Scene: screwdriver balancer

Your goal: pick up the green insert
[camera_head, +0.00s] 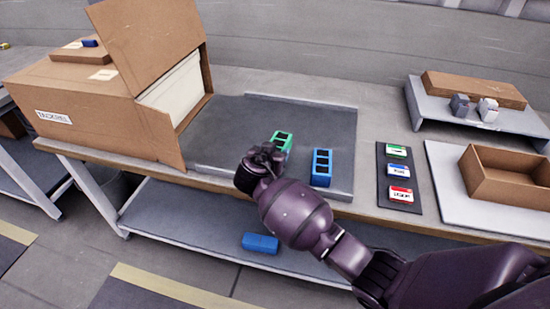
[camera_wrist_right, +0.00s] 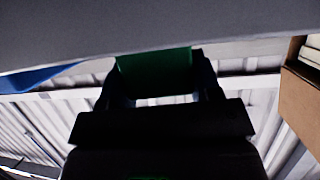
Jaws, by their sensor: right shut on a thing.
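The green insert (camera_head: 282,141) is a small green block with dark openings at the left-middle of the grey tray (camera_head: 229,121). My right gripper (camera_head: 268,152) is at its near end and hides part of it. In the right wrist view, the green insert (camera_wrist_right: 155,73) sits between the two fingers of my right gripper (camera_wrist_right: 157,88), which are shut on it. Whether the insert is clear of the tray, I cannot tell. My left gripper is not in view.
A blue insert (camera_head: 322,167) stands close on the right. An open cardboard box (camera_head: 97,101) is at the left. A dark board (camera_head: 392,205) with green, blue and red labelled pieces lies right. A cardboard tray (camera_head: 487,181) is beyond. A blue block (camera_head: 261,243) lies on the lower shelf.

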